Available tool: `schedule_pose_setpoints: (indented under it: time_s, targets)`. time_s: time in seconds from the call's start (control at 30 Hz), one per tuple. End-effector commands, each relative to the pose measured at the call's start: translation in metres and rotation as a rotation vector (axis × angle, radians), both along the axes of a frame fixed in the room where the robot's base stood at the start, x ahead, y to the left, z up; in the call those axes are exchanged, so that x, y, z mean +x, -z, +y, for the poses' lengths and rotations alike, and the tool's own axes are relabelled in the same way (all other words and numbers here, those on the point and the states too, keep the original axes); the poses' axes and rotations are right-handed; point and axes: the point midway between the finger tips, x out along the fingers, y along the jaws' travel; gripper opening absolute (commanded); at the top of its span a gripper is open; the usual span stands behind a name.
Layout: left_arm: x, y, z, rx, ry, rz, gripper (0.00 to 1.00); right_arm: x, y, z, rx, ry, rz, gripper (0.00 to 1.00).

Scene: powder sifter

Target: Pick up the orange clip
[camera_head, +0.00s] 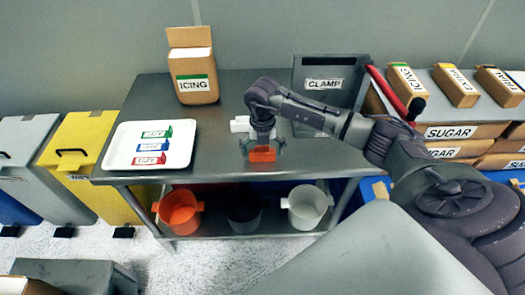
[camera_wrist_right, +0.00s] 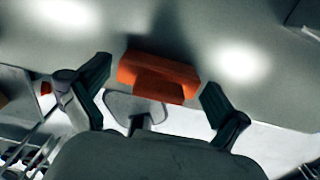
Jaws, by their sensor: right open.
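The orange clip (camera_head: 263,154) lies on the grey metal table (camera_head: 225,115), near its front edge. It also shows in the right wrist view (camera_wrist_right: 158,77). My right gripper (camera_head: 264,147) points down just above and around the clip's far side in the head view. In the wrist view my right gripper's fingers (camera_wrist_right: 155,95) are spread, one on each side of the clip, with gaps visible. Nothing is held. Whether the fingertips reach down to the clip's height is hard to tell. My left gripper is not in view.
A white tray (camera_head: 119,160) with green, blue and red labelled clips is at the table's left. An ICING box (camera_head: 193,66) and a grey CLAMP bin (camera_head: 326,72) stand at the back. White pieces (camera_head: 239,124) lie behind the gripper. Buckets (camera_head: 180,212) sit on the lower shelf.

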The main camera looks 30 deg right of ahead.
Motion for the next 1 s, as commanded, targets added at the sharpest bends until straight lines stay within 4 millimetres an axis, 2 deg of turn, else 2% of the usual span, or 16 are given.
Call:
schedule_pose_setpoints:
  time_s: [0.1, 0.3, 0.5, 0.57, 0.87, 1.0]
  targets:
    - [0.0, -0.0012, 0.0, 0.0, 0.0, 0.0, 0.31, 0.0, 0.0065, 0.0001, -0.001, -0.001, -0.001, 1.0]
    - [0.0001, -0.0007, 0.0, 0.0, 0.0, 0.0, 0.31, 0.0001, 0.0071, 0.0002, -0.001, -0.001, -0.001, 1.0]
    - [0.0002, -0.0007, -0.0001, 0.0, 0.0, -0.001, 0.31, 0.0001, 0.0068, 0.0002, -0.001, -0.001, -0.001, 0.67]
    - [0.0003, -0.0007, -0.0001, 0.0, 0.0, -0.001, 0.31, 0.0001, 0.0067, 0.0002, -0.001, -0.001, -0.001, 0.59]
    - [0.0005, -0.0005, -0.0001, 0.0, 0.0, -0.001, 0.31, 0.0003, 0.0055, 0.0001, -0.001, -0.001, -0.001, 0.59]
    - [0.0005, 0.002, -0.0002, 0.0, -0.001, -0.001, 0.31, 0.0008, -0.0021, -0.0001, 0.0, -0.001, -0.002, 0.59]
